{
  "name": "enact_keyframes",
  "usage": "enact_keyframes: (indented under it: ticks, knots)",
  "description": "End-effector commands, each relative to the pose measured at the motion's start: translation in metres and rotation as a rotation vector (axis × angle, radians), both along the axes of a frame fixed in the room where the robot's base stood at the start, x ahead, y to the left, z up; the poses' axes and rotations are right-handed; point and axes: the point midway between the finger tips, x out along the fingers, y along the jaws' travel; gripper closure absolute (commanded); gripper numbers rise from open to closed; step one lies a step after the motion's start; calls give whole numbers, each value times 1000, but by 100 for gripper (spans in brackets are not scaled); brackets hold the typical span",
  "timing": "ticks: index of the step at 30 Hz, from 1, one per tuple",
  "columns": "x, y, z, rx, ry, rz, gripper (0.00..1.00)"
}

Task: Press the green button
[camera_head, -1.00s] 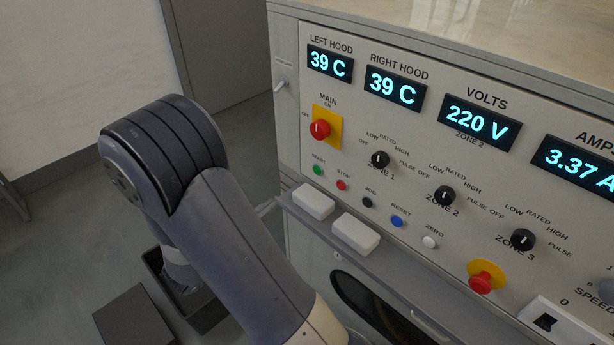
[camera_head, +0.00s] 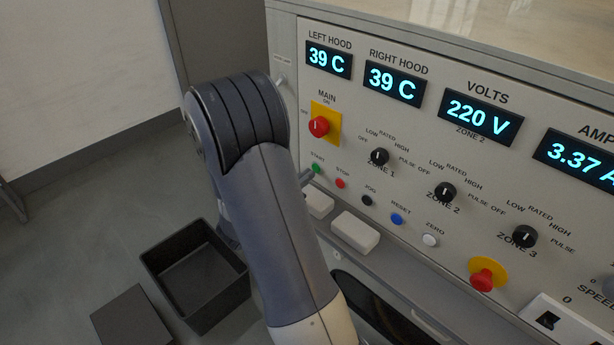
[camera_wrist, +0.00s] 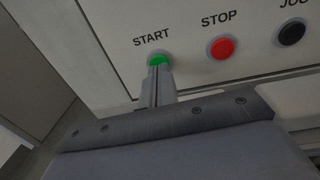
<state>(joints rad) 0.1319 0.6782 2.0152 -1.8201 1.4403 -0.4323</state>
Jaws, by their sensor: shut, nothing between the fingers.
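The green button (camera_head: 316,168) sits under the START label at the left of the panel's button row. It also shows in the wrist view (camera_wrist: 157,60), right at the tips of my gripper's fingers. My gripper (camera_wrist: 160,74) is shut and empty, with its fingertips overlapping the button's lower edge. I cannot tell for sure whether they touch it. In the head view my gripper's tip (camera_head: 307,176) shows just below and left of the button, partly hidden by my arm.
The red STOP button (camera_wrist: 222,47) is close to the right of the green one, then the black JOG button (camera_wrist: 291,33). White blocks (camera_head: 355,231) lie on the ledge below. A red MAIN knob (camera_head: 319,126) is above. A dark open bin (camera_head: 196,275) stands on the floor.

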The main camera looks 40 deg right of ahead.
Motion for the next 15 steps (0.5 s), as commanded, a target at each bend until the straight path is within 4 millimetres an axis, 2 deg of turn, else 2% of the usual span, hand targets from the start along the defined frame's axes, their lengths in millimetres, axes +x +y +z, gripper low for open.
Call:
enact_keyframes:
  ticks: [5, 15]
  knots:
    - [1, -10, 0, -1, 1, -1, 100]
    - [1, -11, 0, 0, 1, 0, 100]
